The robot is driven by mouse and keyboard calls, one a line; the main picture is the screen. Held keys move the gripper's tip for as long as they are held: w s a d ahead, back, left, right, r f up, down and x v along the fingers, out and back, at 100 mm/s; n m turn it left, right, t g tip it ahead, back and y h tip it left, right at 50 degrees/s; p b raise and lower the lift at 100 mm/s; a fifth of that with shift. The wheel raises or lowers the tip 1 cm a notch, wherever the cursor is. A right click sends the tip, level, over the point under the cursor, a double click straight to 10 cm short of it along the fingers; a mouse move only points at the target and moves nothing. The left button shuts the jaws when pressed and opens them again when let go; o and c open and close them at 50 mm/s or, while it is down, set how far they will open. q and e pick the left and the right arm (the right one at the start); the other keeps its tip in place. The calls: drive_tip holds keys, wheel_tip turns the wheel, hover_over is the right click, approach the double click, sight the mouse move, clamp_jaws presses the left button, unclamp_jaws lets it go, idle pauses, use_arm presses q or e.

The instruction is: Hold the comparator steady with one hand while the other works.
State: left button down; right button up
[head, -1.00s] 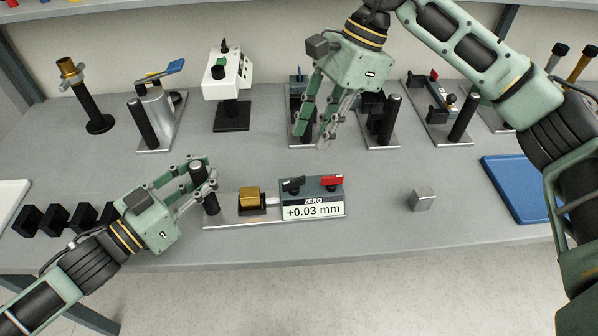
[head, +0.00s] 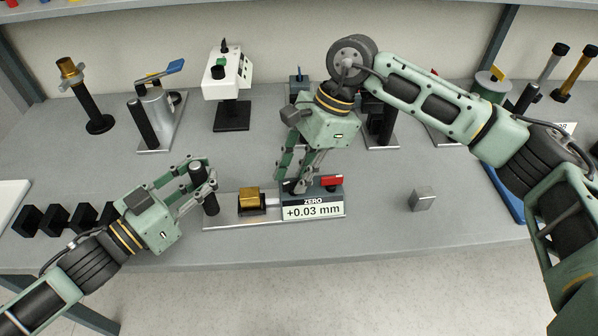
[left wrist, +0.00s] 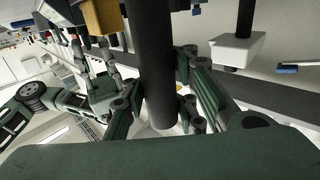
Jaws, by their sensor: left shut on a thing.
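My left gripper (head: 205,180) is shut on the post, which stands upright between the fingers in the left wrist view (left wrist: 152,75). My right gripper (head: 294,184) is over the left part of the box, fingers pointing down and apart. It hides the box's black lever; I cannot tell whether it touches it.
A small metal cube (head: 422,198) sits to the right on the grey bench. Several black blocks (head: 54,219) stand in a row at the left. A white device (head: 228,76) and other fixtures stand at the back. The bench's front edge lies just below the comparator.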

use_arm(q)
drive_tip(key=shift+f, duration=0.1)
use_arm(e)
clamp_jaws()
drive_tip(key=shift+d, duration=0.1)
use_arm(q)
drive_tip(key=shift+a, duration=0.1)
use_arm(e)
drive_tip(key=shift+m, duration=0.3)
use_arm(q)
drive_tip(key=shift+w, duration=0.1)
use_arm(e)
drive_tip(key=m+t, duration=0.2)
drive_tip(key=m, duration=0.3)
drive_tip(key=shift+s+d, duration=0.1)
drive_tip(key=m+t, duration=0.1)
drive_tip(key=m, duration=0.2)
drive_tip(key=shift+m, duration=0.4)
use_arm(q)
drive_tip(key=shift+a, duration=0.1)
use_arm(e)
drive_tip(key=shift+m+t+h, duration=0.3)
drive_tip(key=shift+m+t, duration=0.4)
drive_tip(key=shift+m, duration=0.5)
